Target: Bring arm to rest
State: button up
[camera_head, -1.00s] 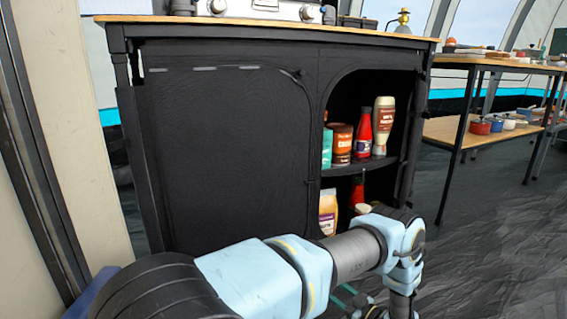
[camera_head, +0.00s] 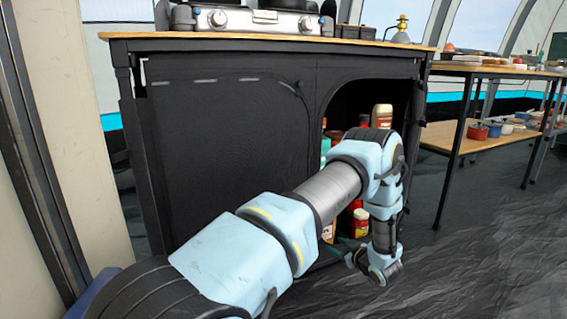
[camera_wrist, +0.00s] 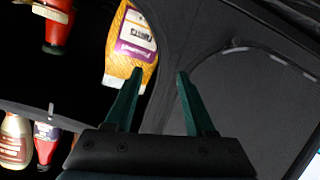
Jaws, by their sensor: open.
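My arm reaches in front of the black cabinet (camera_head: 225,150), its wrist low by the open right compartment. In the wrist view my gripper (camera_wrist: 157,76) is open, with two dark green fingers apart and nothing between them. A yellow bottle with a purple label (camera_wrist: 130,45) shows beyond the left fingertip, which overlaps its edge in the picture. I cannot tell whether they touch. In the head view my gripper is mostly hidden behind the wrist.
Bottles stand in the cabinet, including a cream-capped one (camera_head: 382,115) and a red one (camera_wrist: 58,30). A stove (camera_head: 250,20) sits on top. A two-level table (camera_head: 490,70) with pots stands at the right. The floor (camera_head: 480,250) at the right is clear.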

jog(key=w+a+r+m+g+h+p, duration=0.2)
jog(key=w+r+h+p, duration=0.15)
jog(key=r, duration=0.95)
jog(key=s+a+r+m+g+h+p, duration=0.1)
jog(key=s+a+r+m+g+h, duration=0.25)
jog(key=r, duration=0.55)
jog(key=s+a+r+m+g+p, duration=0.1)
jog(key=s+a+r+g+p, duration=0.1)
jog(key=s+a+r, duration=0.45)
jog(key=s+a+r+m+g+y+p, duration=0.1)
jog(key=s+a+r+g+p, duration=0.15)
jog(key=s+a, duration=0.65)
jog(key=s+a+r+m+g+p, duration=0.15)
jog(key=s+a+r, duration=0.3)
jog(key=s, duration=0.65)
notch_tip(320, 180, up, 37)
jog(key=p, duration=3.7)
jog(key=shift+d, duration=0.25)
